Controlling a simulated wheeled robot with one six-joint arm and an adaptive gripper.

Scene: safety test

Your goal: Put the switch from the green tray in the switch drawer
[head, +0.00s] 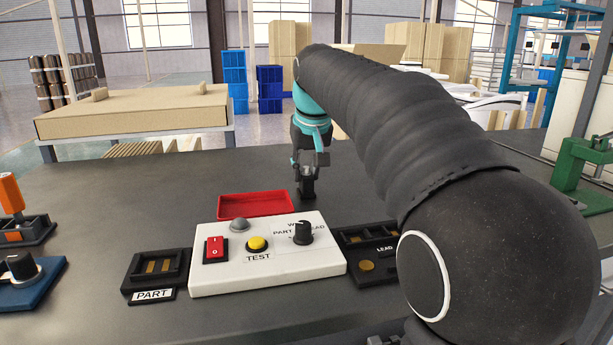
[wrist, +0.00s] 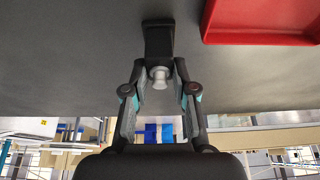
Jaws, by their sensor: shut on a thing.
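My gripper (head: 309,168) is beyond the white test box, just right of the red tray (head: 222,212). It points down and is shut on a black part (head: 307,188) with a silver stem. In the wrist view the fingertips (wrist: 159,76) close around the silver stem, and the black part (wrist: 158,42) extends past them. I cannot tell whether it is the switch, or whether it touches the table. The red tray (wrist: 262,40) looks empty where it shows. I see no green tray and no drawer marked for switches.
The white test box (head: 210,278) has a red rocker, a yellow button and a black knob. A black PART holder (head: 155,270) stands to its left, a black LEAD holder (head: 368,245) to its right. A blue-based knob unit (head: 35,285) and green fixture (head: 578,165) stand at the sides.

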